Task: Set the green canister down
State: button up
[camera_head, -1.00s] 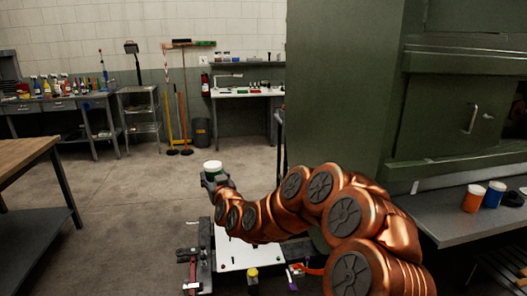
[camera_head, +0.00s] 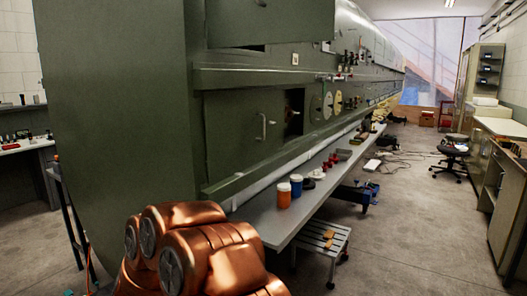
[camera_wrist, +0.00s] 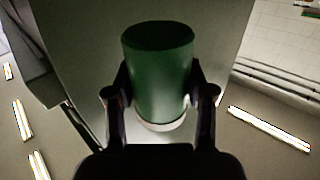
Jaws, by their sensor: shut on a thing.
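The green canister (camera_wrist: 157,75) shows in the wrist view, a green cylinder with a pale band at its near end. My gripper (camera_wrist: 160,95) is shut on it, one dark finger on each side. In the head view my copper-coloured arm shows at the bottom, but my gripper and the canister are out of that view. The grey shelf (camera_head: 262,222) along the green fuselage carries an orange canister (camera_head: 284,195) and a blue canister (camera_head: 296,186) near its close end.
The green fuselage wall (camera_head: 115,130) stands close on the left. Several red items (camera_head: 328,165) sit farther along the shelf. A small step stool (camera_head: 325,238) stands below it. Open floor (camera_head: 410,235) lies to the right, with a black chair (camera_head: 455,150) and cabinets beyond.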

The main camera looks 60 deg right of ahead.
jog(key=s+d+m+g+h, duration=0.1)
jog(key=s+d, duration=0.2)
jog(key=s+d+f+m+g+h+b, duration=0.1)
jog(key=s+d+g, duration=0.1)
jog(key=s+d, duration=0.1)
jog(key=s+d+f+m+g+h+b, duration=0.1)
jog(key=s+d+m+h, duration=0.1)
jog(key=s+d, duration=0.1)
jog(key=shift+s+d+f+g, duration=0.2)
jog(key=shift+s+d+g, duration=0.2)
jog(key=shift+s, duration=0.25)
jog(key=s+d+m+g+h+b, duration=0.2)
jog(key=s+d+m+g, duration=0.35)
jog(key=s, duration=0.65)
jog(key=n+p, duration=0.2)
send_over(265, 223)
jog(key=v, duration=0.5)
jog(key=shift+s+a+f+m, duration=0.1)
jog(key=shift+s+a+m, duration=0.05)
jog(key=shift+m, duration=0.1)
jog(key=shift+x, duration=2.55)
jog(key=shift+f+p, duration=0.3)
jog(key=shift+f, duration=0.15)
jog(key=o, duration=1.3)
jog(key=shift+c, duration=0.2)
